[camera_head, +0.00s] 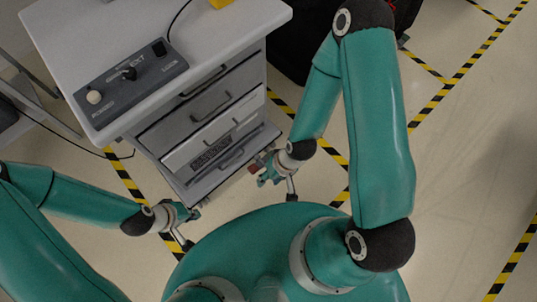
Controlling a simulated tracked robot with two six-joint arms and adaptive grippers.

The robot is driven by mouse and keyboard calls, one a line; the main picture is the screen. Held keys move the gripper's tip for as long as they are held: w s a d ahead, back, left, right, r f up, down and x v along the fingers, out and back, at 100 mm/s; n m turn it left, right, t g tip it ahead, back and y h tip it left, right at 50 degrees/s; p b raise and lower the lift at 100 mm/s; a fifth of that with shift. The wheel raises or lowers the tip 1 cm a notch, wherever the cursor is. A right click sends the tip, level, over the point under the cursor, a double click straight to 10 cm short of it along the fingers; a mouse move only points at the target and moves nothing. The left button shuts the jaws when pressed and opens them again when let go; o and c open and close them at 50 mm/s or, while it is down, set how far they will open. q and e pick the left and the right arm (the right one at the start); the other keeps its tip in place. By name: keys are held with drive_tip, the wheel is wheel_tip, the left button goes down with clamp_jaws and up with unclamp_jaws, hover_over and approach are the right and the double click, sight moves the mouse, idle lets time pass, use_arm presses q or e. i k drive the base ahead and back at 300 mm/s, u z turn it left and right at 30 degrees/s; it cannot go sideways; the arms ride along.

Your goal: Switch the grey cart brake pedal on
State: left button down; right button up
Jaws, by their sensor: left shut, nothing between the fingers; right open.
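The grey cart (208,110) stands ahead of me, with a light top and several drawers down its front. My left gripper (194,214) is low by the cart's bottom left front corner, shut and empty. My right gripper (262,172) is open, low by the bottom right front corner. A small reddish part (256,164) shows beside the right gripper; I cannot tell whether it is the brake pedal. No brake pedal can be made out clearly, nor its position; the foot of the cart is partly hidden by my grippers.
A black cable runs down the left side. Dark covered bulk (300,40) stands behind right. Yellow-black striped floor tape (470,65) marks the open floor right.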

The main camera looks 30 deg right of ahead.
sight(255, 167)
drive_tip(key=k, duration=0.8)
drive_tip(key=z, duration=0.45)
drive_tip(key=k, duration=0.65)
drive_tip(key=z, duration=0.45)
drive_tip(key=i, duration=1.3)
drive_tip(key=u, duration=0.3)
